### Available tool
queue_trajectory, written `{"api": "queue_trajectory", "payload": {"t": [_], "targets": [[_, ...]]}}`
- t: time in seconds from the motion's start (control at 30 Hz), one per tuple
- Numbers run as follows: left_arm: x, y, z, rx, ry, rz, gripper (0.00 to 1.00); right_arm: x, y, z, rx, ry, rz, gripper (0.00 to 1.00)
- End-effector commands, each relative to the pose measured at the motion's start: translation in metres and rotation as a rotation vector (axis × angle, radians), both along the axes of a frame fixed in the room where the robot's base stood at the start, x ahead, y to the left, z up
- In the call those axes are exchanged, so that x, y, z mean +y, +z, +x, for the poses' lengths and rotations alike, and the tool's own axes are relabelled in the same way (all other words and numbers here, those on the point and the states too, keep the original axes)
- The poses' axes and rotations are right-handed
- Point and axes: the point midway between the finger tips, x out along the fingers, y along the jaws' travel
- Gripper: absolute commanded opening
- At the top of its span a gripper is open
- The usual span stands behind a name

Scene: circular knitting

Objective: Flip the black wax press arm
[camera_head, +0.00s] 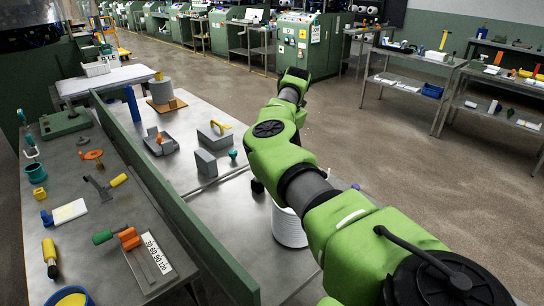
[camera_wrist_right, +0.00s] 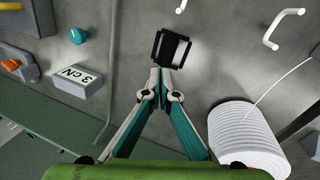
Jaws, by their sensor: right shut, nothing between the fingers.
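In the right wrist view, a black rectangular frame (camera_wrist_right: 170,48), which looks like the black wax press arm, is at the upper middle over the grey metal table. My right gripper (camera_wrist_right: 161,82) is shut and empty, its fingertips together just below the frame's lower edge. I cannot tell whether they touch it. In the head view, my green right arm reaches across the table and hides most of that spot. A small dark part shows left of the arm, too small to identify. My left gripper is not in view.
A white ribbed spool (camera_wrist_right: 240,135) stands right of the gripper, with a thin white thread; it also shows in the head view (camera_head: 289,228). A teal knob (camera_wrist_right: 77,37) and grey labelled block (camera_wrist_right: 77,81) lie left. A green divider (camera_head: 165,190) runs along the table.

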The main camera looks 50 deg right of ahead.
Motion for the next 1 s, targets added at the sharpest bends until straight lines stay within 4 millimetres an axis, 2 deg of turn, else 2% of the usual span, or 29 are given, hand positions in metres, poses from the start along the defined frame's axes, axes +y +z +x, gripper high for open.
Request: {"api": "queue_trajectory", "payload": {"t": [0.03, 0.1, 0.4, 0.7, 1.0], "targets": [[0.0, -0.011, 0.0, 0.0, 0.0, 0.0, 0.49, 0.0, -0.01, 0.001, 0.001, 0.003, -0.004, 0.0], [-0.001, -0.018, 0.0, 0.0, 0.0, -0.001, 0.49, -0.003, -0.014, 0.0, 0.002, 0.002, -0.005, 0.0], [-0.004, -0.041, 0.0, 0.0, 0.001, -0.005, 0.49, -0.017, -0.033, -0.001, 0.002, 0.001, -0.007, 0.0], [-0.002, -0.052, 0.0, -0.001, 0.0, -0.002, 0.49, -0.024, -0.043, -0.002, 0.003, 0.002, -0.009, 0.0], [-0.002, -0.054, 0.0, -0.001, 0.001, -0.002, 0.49, -0.025, -0.046, -0.002, 0.004, 0.0, -0.009, 0.0]]}}
